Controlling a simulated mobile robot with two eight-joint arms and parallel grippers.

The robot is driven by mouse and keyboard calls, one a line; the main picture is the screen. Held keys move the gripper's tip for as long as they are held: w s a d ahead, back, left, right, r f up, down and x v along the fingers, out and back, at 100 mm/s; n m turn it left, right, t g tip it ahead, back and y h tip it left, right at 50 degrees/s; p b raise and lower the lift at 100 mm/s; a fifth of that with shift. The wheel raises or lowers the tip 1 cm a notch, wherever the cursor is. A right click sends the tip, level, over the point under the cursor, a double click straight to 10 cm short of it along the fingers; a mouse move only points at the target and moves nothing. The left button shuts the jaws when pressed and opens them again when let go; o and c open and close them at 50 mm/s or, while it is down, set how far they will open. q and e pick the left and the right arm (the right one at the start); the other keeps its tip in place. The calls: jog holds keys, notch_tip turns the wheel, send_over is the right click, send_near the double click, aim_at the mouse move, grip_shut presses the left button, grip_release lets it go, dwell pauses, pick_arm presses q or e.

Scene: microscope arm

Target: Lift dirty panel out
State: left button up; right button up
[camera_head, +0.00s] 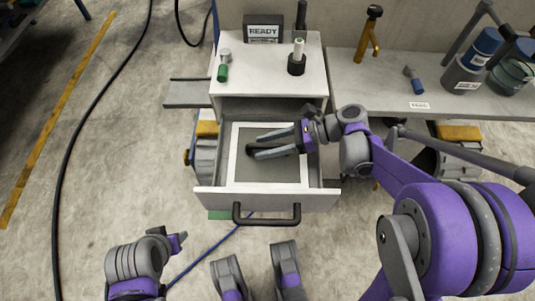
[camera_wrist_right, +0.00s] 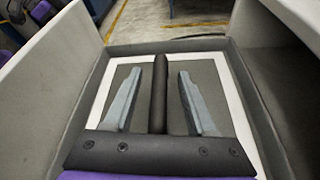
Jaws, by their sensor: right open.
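The panel is a flat grey sheet with a white border (camera_head: 234,166), lying inside the open drawer (camera_head: 210,200). A black handle bar runs along its middle; it shows clearly in the right wrist view (camera_wrist_right: 160,85). My right gripper (camera_head: 254,148) is over the panel, with its fingers open on either side of the bar. In the right wrist view a gap shows between the bar and each finger. Contact with the panel below cannot be told. Part of my left arm (camera_head: 140,262) shows at the lower left; its fingers do not show.
The drawer front has a black handle (camera_head: 266,214). A bench (camera_head: 385,95) with bottles stands right. Cables cross the floor left.

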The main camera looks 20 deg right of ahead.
jog(key=shift+a, duration=0.1)
jog(key=shift+c, duration=0.4)
grip_shut()
dwell(1.0)
